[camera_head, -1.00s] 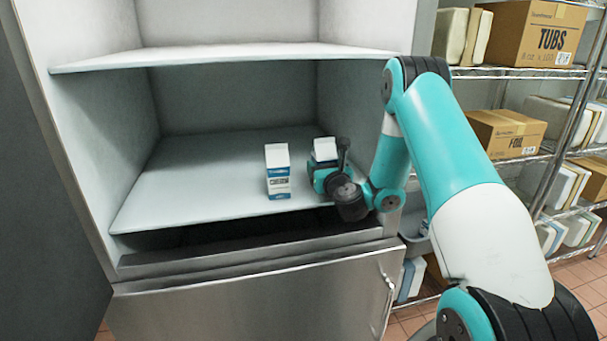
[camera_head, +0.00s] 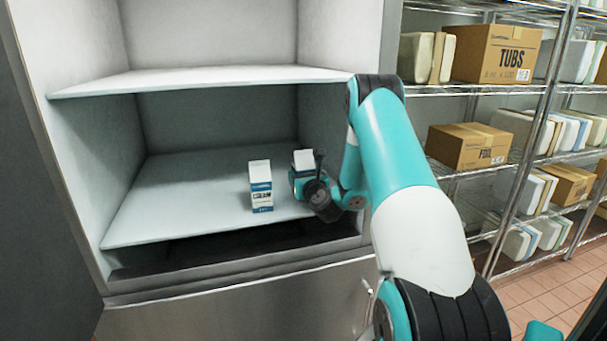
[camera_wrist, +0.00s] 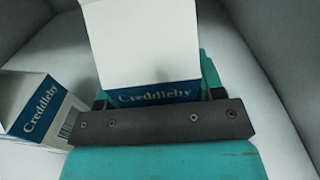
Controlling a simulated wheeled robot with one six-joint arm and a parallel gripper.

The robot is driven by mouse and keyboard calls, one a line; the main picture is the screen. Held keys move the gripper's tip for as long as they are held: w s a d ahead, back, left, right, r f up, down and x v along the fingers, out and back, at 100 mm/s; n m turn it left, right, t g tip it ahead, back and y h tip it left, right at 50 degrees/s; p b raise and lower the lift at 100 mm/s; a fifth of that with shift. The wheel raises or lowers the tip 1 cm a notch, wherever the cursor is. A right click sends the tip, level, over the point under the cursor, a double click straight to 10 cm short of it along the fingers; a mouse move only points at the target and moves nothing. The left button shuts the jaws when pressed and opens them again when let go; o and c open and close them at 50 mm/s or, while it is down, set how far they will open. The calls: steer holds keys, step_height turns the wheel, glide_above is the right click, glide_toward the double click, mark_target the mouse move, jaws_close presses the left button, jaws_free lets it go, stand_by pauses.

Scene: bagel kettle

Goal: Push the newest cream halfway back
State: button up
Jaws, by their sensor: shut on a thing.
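Two white and blue cream cartons are on the lower shelf (camera_head: 165,205) of the open fridge. One carton (camera_head: 261,187) stands upright at the front middle; it also shows at the left edge of the wrist view (camera_wrist: 38,108). My gripper (camera_head: 308,178) is at the right part of the shelf, shut on the other carton (camera_head: 303,159). In the wrist view this held carton (camera_wrist: 140,45) fills the top middle, its label "Creddleby" just above the dark gripper bar. The gripper hides its lower part, so I cannot tell whether it touches the shelf. Any dates are unreadable.
An upper shelf (camera_head: 200,78) spans above the cartons. The fridge's right wall is close beside my gripper. The shelf is bare behind and left of the cartons. A wire rack with boxes (camera_head: 470,146) stands to the right.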

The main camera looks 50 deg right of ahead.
steer(key=shift+r+p+x, duration=0.1)
steer(key=shift+p+x, duration=1)
steer(key=shift+p, duration=0.5)
steer(key=shift+r+p+x, duration=0.15)
steer(key=shift+p+x, duration=1)
steer(key=shift+p, duration=0.45)
steer(key=shift+p+x, duration=1)
steer(key=shift+x, duration=0.05)
steer(key=shift+d+f+b, duration=0.15)
steer(key=shift+f+b, duration=0.2)
steer(key=shift+f, duration=0.2)
steer(key=o, duration=1.3)
steer(key=shift+s+f, duration=0.15)
